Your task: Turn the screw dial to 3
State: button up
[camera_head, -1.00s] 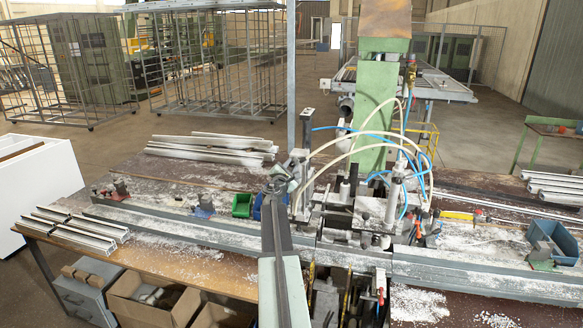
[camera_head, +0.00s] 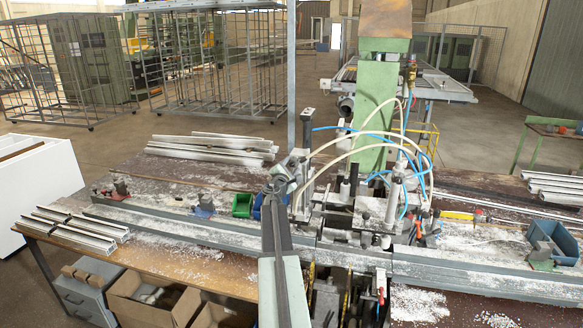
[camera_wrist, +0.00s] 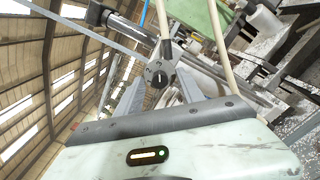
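The screw dial (camera_wrist: 158,74) is a small grey round knob with a dark mark at its centre, in the upper middle of the wrist view. In the head view my gripper (camera_head: 281,182) is small, beside the left side of the clamp machine (camera_head: 345,205). The dial cannot be made out there.
Pale hoses (camera_head: 345,149) and blue hoses loop over the machine, and two pale hoses pass close to the dial in the wrist view. A green bin (camera_head: 242,204) stands left of my gripper. Aluminium profiles (camera_head: 75,230) lie on the bench at left.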

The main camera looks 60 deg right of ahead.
jog(key=v, duration=0.7)
jog(key=shift+a, duration=0.35)
jog(key=shift+s, duration=0.1)
